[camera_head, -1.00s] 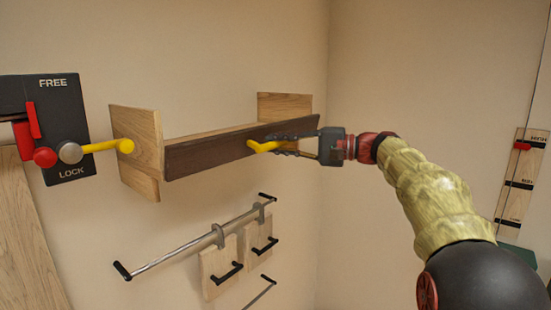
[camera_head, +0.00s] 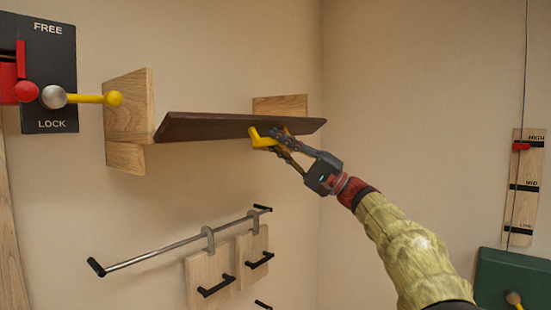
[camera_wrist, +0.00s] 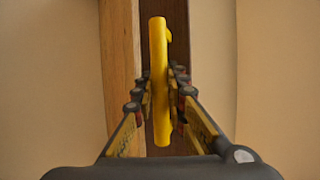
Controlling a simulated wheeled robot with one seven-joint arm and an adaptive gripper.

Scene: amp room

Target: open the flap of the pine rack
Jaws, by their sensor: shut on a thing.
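The pine rack (camera_head: 130,105) is fixed to the wall, with a light wooden end panel at each side. Its dark brown flap (camera_head: 205,127) is swung up and out, tilted, between the panels. A yellow handle (camera_head: 262,138) sits on the flap's front. My gripper (camera_head: 277,139) is shut on this handle from the front right and below. In the wrist view the yellow handle (camera_wrist: 158,80) runs between my fingers (camera_wrist: 159,92), with the dark flap (camera_wrist: 176,40) behind it. The inside of the rack is mostly hidden by the flap.
A black FREE/LOCK panel (camera_head: 50,95) with a yellow lever (camera_head: 88,98) is at the left. Below the rack, a metal rail (camera_head: 180,240) carries wooden boards (camera_head: 210,277) with black handles. A HIGH/MID/LOW board (camera_head: 522,200) and green box (camera_head: 505,275) are at the right.

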